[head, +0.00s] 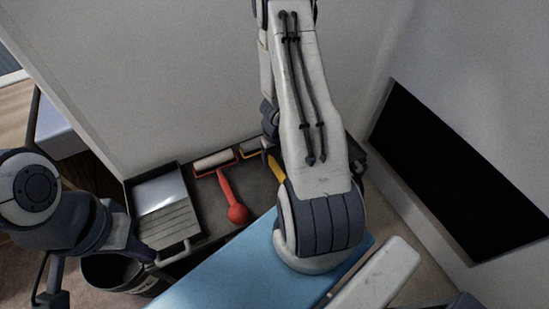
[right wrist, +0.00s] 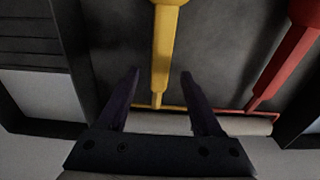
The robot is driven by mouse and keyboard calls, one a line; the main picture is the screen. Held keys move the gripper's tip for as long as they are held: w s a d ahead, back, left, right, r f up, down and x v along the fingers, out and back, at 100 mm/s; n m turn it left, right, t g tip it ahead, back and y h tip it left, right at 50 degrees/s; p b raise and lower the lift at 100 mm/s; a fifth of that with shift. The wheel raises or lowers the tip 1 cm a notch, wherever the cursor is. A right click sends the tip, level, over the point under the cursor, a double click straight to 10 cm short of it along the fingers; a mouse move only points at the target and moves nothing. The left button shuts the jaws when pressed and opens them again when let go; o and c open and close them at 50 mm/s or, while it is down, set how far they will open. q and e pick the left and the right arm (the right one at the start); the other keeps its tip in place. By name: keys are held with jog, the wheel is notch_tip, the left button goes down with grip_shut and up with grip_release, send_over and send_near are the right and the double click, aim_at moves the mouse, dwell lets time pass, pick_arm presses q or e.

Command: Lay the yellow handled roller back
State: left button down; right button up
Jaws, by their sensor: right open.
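The yellow handled roller (head: 277,169) lies on the dark bench top, mostly hidden behind my right arm in the head view. In the right wrist view its yellow handle (right wrist: 163,45) runs down between the fingers, with the pale roller sleeve (right wrist: 160,123) near the gripper body. My right gripper (right wrist: 161,73) is open, one finger on each side of the handle, without visible grip; the height gap is hard to judge. It is hidden in the head view. My left arm is at the left edge of the head view, its gripper fingers out of sight.
A red handled roller (head: 234,204) lies beside the yellow one. A paint tray (head: 177,222) stands to its left. A dark bucket (head: 112,274) is below. A blue board (head: 225,278) and a white piece (head: 378,273) are in front. Walls close off the back.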

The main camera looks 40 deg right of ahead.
notch_tip(320, 180, up, 8)
jog(key=p, duration=0.6)
jog(key=shift+s+f, duration=0.15)
jog(key=w+a+r+n+t+y+p, duration=0.15)
jog(key=w+a+r, duration=0.35)
jog(key=a+r, duration=0.5)
jog(key=s+a+r+n+y+p, duration=0.1)
jog(key=s+a+r+n+p, duration=0.25)
jog(key=a+r, duration=1)
jog(key=s+a+r+n+g+p, duration=0.1)
jog(key=s+a+r+n+p, duration=0.1)
jog(key=s+r, duration=0.5)
jog(key=s+a+r+n+g+h+p, duration=0.1)
jog(key=s+a+r+n, duration=0.2)
jog(key=s, duration=0.6)
notch_tip(320, 180, up, 4)
jog(key=shift+s+a+f+p, duration=0.1)
jog(key=shift+s+a+p, duration=0.25)
jog(key=shift+a, duration=0.7)
